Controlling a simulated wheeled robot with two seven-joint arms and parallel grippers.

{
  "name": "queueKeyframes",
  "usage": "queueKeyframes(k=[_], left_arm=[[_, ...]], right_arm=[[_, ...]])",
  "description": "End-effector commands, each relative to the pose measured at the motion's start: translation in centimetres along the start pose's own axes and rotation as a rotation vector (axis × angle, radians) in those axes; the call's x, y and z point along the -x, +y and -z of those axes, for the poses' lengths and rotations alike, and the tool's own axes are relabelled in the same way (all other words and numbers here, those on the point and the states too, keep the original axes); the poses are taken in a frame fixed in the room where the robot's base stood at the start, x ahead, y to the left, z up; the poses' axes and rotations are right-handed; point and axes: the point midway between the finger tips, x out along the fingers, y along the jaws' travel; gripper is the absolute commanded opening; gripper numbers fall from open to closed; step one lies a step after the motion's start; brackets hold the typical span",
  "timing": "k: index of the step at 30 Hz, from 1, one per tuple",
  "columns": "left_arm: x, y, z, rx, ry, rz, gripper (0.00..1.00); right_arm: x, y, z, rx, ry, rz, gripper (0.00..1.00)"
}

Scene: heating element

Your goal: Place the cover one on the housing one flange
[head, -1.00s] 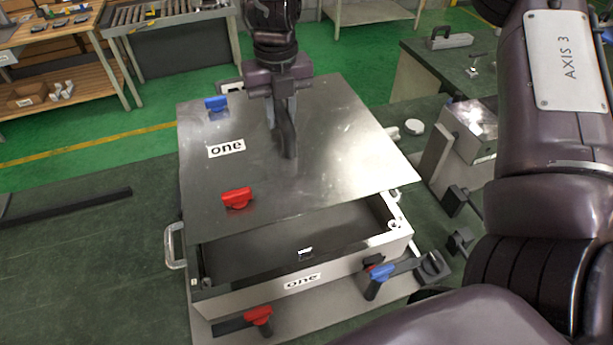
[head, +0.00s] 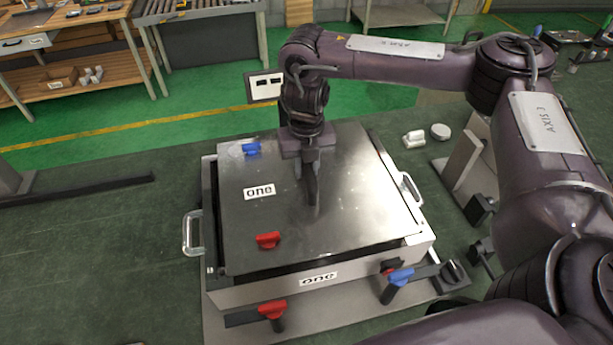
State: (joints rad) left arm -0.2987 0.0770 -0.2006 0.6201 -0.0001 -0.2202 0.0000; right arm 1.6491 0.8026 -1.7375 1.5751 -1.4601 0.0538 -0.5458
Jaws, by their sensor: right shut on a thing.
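The cover one (head: 345,205) is a flat shiny metal plate with an "one" label, a blue knob (head: 251,149) and a red knob (head: 268,240). It lies over the open top of the housing one (head: 265,289), a metal box with its own "one" label. Dark gaps show along the left and front edges between cover and housing rim. I cannot tell whether the cover touches the flange. My right gripper (head: 311,198) is shut on the cover's handle near its middle; the fingers hide most of that handle. My left gripper is not in view.
A red-handled clamp (head: 272,309) and a blue-handled clamp (head: 398,283) stand at the housing's front. White and grey round parts (head: 440,131) lie behind right.

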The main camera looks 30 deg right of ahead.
Motion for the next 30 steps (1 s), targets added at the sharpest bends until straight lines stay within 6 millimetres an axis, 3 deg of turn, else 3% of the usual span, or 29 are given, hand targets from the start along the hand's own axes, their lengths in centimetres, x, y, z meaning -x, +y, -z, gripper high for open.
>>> queueKeyframes(k=[9, 23, 24, 28, 30], left_arm=[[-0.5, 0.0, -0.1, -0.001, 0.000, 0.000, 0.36], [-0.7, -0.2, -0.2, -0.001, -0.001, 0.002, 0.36], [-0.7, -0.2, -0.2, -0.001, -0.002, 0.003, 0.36], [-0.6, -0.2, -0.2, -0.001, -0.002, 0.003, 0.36], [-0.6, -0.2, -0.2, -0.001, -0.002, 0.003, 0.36]], right_arm=[[-3.1, 0.1, 0.0, -0.001, 0.000, -0.003, 0.00], [-3.7, 0.1, -0.1, 0.000, -0.002, -0.003, 0.00], [-3.7, 0.0, 0.0, 0.000, 0.000, 0.000, 0.28], [-3.7, 0.0, 0.0, 0.000, 0.001, 0.000, 0.45], [-3.7, 0.0, 0.0, 0.000, 0.001, 0.000, 0.45]])
